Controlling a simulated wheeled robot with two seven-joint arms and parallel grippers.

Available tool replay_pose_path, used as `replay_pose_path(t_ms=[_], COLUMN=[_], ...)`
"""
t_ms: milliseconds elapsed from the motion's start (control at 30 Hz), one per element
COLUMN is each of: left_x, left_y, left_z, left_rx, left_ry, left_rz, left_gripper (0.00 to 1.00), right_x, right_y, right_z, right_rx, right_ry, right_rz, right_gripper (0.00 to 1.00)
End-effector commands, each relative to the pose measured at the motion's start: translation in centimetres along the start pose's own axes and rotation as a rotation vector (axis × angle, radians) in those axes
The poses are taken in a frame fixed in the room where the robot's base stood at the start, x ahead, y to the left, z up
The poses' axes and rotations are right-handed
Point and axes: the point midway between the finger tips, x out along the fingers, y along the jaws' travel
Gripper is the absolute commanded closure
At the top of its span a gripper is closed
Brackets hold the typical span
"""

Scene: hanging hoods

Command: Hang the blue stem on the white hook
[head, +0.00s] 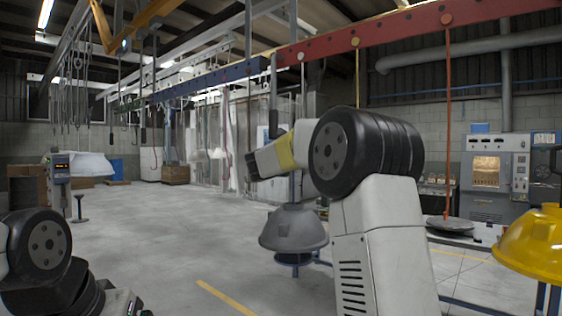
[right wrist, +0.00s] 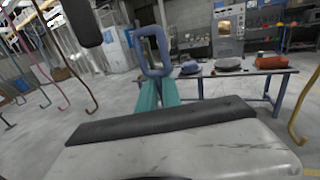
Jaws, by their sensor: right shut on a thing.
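My right gripper (right wrist: 157,92) has teal fingers shut on the blue stem, whose blue loop (right wrist: 155,48) stands up above the fingertips in the right wrist view. In the head view my right arm reaches up, and its wrist hides most of the gripper and the held part. A grey hood (head: 293,229) with a thin rod above it shows below the wrist; I cannot tell whether it hangs from my grip. A pale rod (head: 302,78), likely the white hook, hangs from the beam above the wrist; its lower end is hidden. My left gripper is outside the view.
A red and blue beam (head: 400,30) crosses overhead, with a yellow rod (head: 357,75) and an orange-red hook (head: 448,120) on it. A yellow hood (head: 532,246) stands at the right. The floor at left is mostly clear.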

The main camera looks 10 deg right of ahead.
Motion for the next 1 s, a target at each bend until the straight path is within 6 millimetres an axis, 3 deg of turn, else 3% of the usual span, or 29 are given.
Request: replay_pose_path(t_ms=[500,1000], left_x=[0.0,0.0], left_y=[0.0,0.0], left_z=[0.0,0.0], left_rx=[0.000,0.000], left_ry=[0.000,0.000], left_rz=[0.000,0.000], left_gripper=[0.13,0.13], right_x=[1.7,2.0], right_y=[-0.8,-0.8], right_z=[0.2,0.2], right_rx=[0.001,0.001], right_ry=[-0.004,-0.004], right_rz=[-0.002,-0.002], right_gripper=[1.00,1.00])
